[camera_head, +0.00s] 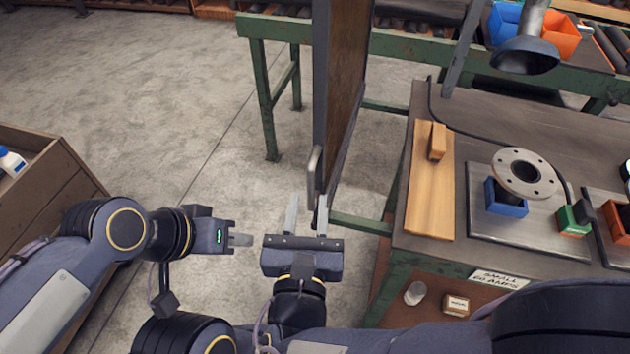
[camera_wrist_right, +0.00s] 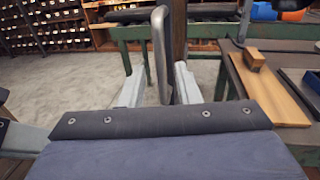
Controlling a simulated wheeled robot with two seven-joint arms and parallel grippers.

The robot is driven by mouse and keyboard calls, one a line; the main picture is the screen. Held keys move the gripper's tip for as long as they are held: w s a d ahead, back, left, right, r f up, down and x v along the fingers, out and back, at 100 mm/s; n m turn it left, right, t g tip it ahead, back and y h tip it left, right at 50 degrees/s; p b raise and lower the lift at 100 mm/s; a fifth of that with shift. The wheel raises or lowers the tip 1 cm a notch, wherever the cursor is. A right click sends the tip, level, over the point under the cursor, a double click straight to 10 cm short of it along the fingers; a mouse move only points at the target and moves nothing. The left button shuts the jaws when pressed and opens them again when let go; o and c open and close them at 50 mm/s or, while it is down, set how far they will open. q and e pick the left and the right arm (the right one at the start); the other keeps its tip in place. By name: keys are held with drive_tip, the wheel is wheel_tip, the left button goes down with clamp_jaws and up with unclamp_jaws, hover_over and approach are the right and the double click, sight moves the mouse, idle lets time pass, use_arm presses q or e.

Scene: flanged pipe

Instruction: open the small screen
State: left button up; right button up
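The small screen (camera_head: 345,75) is a tall brown panel in a dark metal frame, seen nearly edge-on in the head view. Its grey bar handle (camera_head: 314,170) is on the near edge and also shows upright in the right wrist view (camera_wrist_right: 161,50). My right gripper (camera_head: 307,212) is open, its two fingers pointing at the handle. In the right wrist view the handle's lower part lies between the fingertips (camera_wrist_right: 159,88), with gaps on both sides. My left gripper (camera_head: 241,240) is left of the right one, away from the screen; its finger gap cannot be made out.
A workbench (camera_head: 470,115) stands right of the screen, with a wooden board (camera_head: 428,205), a flanged pipe (camera_head: 526,173) and a blue block (camera_head: 507,200). A green-framed table (camera_head: 262,95) stands behind. A wooden crate (camera_head: 45,190) is at left. Floor left of the screen is clear.

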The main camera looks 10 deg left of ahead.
sight(311, 191)
drive_tip(key=shift+w+a, duration=0.15)
drive_tip(key=shift+w, duration=1)
drive_tip(key=shift+w+a, duration=0.15)
drive_tip(key=shift+w, duration=0.95)
drive_tip(key=shift+c, duration=0.4)
clamp_jaws()
